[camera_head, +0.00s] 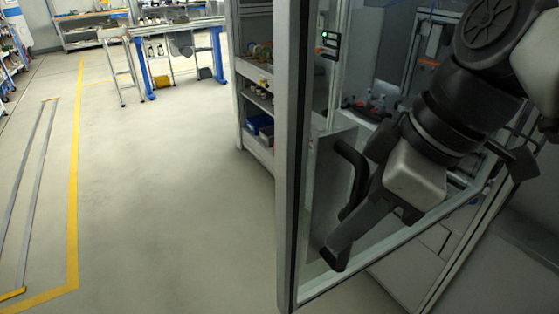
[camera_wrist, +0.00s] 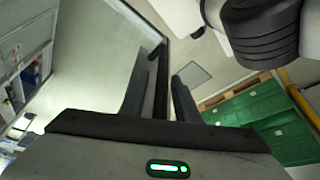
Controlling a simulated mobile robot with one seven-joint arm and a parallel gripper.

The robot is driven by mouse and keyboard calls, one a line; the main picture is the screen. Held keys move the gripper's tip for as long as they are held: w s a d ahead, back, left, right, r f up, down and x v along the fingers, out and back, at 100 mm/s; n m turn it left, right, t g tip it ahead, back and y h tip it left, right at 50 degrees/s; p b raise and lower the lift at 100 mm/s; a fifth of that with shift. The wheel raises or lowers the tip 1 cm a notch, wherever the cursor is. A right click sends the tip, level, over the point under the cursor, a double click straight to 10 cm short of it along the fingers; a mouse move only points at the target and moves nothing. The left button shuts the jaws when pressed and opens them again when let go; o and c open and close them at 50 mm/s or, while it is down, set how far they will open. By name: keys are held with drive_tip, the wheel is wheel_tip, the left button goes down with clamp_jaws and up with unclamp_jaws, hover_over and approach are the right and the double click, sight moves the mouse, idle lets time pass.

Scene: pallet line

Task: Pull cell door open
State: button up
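The cell door (camera_head: 293,170) is a glazed panel in a grey metal frame. It stands swung out from the cell, its lower rail running at an angle to the cell base. A black curved handle (camera_head: 359,172) is on the door near its free edge. My gripper (camera_head: 342,240) is at the handle, with one finger pointing down and left just below it. In the wrist view two dark fingers (camera_wrist: 166,92) stand apart with a dark bar between them, and a light gap shows beside the right finger. Firm contact with the handle cannot be seen.
The cell interior (camera_head: 375,105) lies behind the glass. A shelf unit (camera_head: 258,100) with blue bins stands left of the door. A blue-legged bench (camera_head: 180,35) stands farther back. Green crates (camera_wrist: 260,115) show in the wrist view.

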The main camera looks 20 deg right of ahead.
idle(0.3)
drive_tip(key=p+v, duration=0.2)
drive_tip(key=v, duration=1.5)
drive_tip(key=shift+r+p, duration=0.15)
drive_tip(key=shift+p, duration=0.25)
drive_tip(key=shift+s, duration=0.2)
